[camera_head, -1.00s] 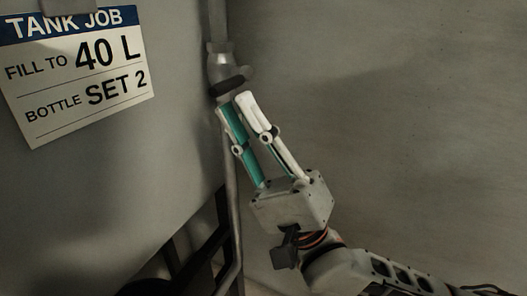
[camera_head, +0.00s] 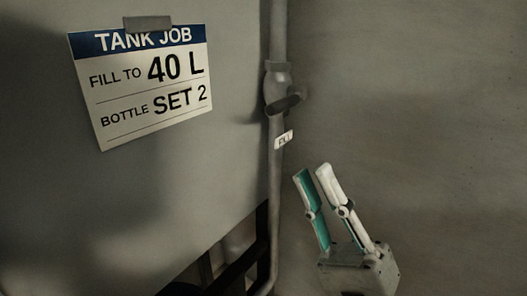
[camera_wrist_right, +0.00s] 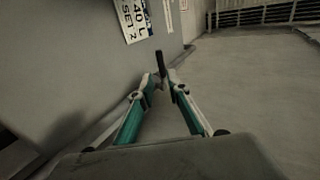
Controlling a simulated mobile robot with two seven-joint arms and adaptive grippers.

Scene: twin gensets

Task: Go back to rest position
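My right gripper (camera_head: 311,172) is at the lower right of the head view, below and to the right of the valve handle. Its two teal-and-white fingers point up and stand a little apart, with nothing between them. In the right wrist view the gripper (camera_wrist_right: 162,80) also shows a gap between its fingertips. The dark valve handle (camera_head: 284,105) sits on a vertical grey pipe (camera_head: 279,30), clear of the fingers. My left gripper is not in view.
A large grey tank (camera_head: 200,200) fills the left, with a sign (camera_head: 145,90) reading "TANK JOB, FILL TO 40 L, BOTTLE SET 2". A small white tag (camera_head: 284,140) is on the pipe. Dark frame bars (camera_head: 245,265) stand below. The right side is open floor.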

